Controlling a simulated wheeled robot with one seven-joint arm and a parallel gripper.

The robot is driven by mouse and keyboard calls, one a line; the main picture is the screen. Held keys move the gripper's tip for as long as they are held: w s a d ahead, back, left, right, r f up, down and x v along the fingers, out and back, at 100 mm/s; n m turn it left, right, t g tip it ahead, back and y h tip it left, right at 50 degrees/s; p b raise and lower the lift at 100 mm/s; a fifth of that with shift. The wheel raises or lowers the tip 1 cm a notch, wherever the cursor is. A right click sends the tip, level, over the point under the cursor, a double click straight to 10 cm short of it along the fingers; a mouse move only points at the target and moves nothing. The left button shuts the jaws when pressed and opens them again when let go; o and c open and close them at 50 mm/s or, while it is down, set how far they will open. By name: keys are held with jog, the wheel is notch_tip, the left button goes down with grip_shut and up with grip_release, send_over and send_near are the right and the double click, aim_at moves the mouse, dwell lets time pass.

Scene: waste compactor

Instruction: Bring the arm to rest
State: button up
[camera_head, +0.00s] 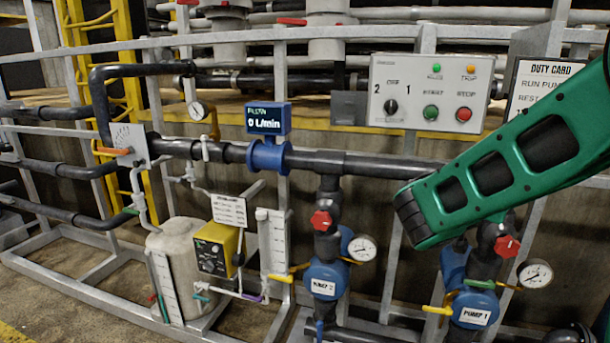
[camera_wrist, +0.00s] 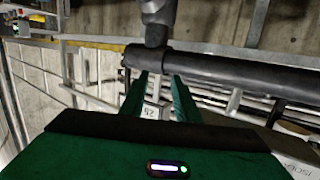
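My arm (camera_head: 510,165) reaches in from the right of the head view as a green link with dark insets. It crosses in front of the black pipe and the upper part of the pump 1 branch. My gripper cannot be made out in the head view. In the wrist view my gripper (camera_wrist: 159,76) shows two green fingers set apart, with nothing between them but background. The fingertips point toward a thick black pipe (camera_wrist: 235,73) with a joint above them. I cannot tell whether they touch it.
The control panel (camera_head: 430,88) and duty card (camera_head: 535,75) are close above my arm. Below are pump 2 (camera_head: 325,280) and pump 1 (camera_head: 472,305), with red valve knobs and gauges. A grey tank (camera_head: 180,265) and blue flow meter (camera_head: 268,157) stand left. Floor at lower left is clear.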

jog(key=s+d+f+g+y, duration=0.2)
jog(key=s+d+f+g, duration=0.2)
jog(key=s+f, duration=0.3)
jog(key=s+d+f+g+y, duration=0.3)
jog(key=s+d+f, duration=0.15)
jog(key=s, duration=0.45)
jog(key=s+a+f+n+g+y, duration=0.1)
jog(key=s+a+g+y, duration=0.1)
jog(key=s+a, duration=0.3)
jog(key=s+a+f+n+g+y, duration=0.2)
jog(key=s+a+y, duration=0.3)
jog(key=s, duration=0.9)
jog(key=shift+s+a+f, duration=0.15)
jog(key=shift+a+f, duration=0.1)
jog(key=shift+a, duration=0.4)
jog(key=shift+w+f, duration=0.25)
jog(key=shift+w, duration=0.35)
